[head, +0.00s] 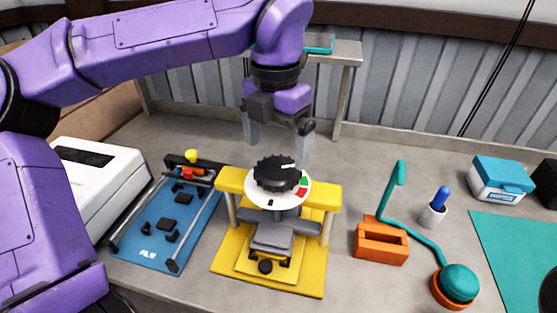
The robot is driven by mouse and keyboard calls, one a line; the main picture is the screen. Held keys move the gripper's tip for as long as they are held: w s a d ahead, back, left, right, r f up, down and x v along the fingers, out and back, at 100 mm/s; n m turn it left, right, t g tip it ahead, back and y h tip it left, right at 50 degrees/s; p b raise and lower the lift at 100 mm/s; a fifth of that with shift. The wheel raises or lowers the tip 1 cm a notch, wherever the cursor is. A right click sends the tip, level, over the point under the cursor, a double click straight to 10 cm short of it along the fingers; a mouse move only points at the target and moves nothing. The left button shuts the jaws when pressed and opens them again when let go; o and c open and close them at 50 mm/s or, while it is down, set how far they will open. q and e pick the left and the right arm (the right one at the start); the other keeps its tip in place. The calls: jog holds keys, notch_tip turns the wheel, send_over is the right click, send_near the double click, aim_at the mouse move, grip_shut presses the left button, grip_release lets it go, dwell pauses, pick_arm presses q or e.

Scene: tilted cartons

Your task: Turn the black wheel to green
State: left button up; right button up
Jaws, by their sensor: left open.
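The black wheel (274,174) is a ridged knob with a white pointer line on top, pointing right in the head view. It sits on a round white dial (259,198) with a green patch (304,181), a red patch near it at the right and a black mark at the front. The dial is on a yellow stand (332,198) with a grey block under it. My left gripper (277,143) is open and empty, pointing down above and slightly behind the wheel, its fingers apart from it. My right gripper is not in view.
Left of the stand lies a blue board (150,236) with black parts, beside a white box-shaped device (88,170). To the right are an orange block (381,246), a teal bent rod (393,186), a white cup (432,215) with a blue item and a blue-and-white box (500,178).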

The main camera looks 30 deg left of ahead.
aim_at(278, 168)
pick_arm(q)
jog(key=f, duration=0.4)
jog(key=shift+w+f, duration=0.3)
jog(key=shift+f, duration=0.1)
jog(key=shift+s+f, duration=0.1)
jog(key=shift+f, duration=0.15)
jog(key=c, duration=0.7)
jog(key=shift+c, duration=0.2)
jog(key=o, duration=0.7)
jog(key=shift+o, duration=0.2)
jog(key=shift+r, duration=0.15)
